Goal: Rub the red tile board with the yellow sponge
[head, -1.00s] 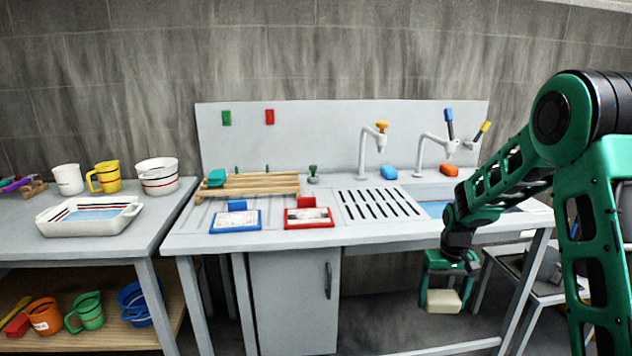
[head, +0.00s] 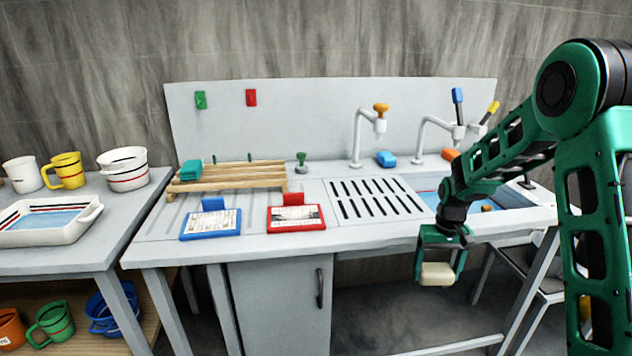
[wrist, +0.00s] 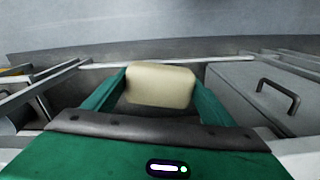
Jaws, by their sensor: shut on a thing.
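The red tile board (head: 296,224) lies on the counter near its front edge, with a red block at its back and a picture on its face. My gripper (head: 437,272) is shut on a pale yellow sponge (head: 437,275), in front of the counter, right of the board and lower than the counter top. In the wrist view the sponge (wrist: 160,85) sits between the two green fingers. The sponge is apart from the board.
A blue tile board (head: 208,224) lies left of the red one. Behind are a wooden rack (head: 232,176), a slotted drainer (head: 372,199) and taps. A sink basin (head: 510,197) is on the right.

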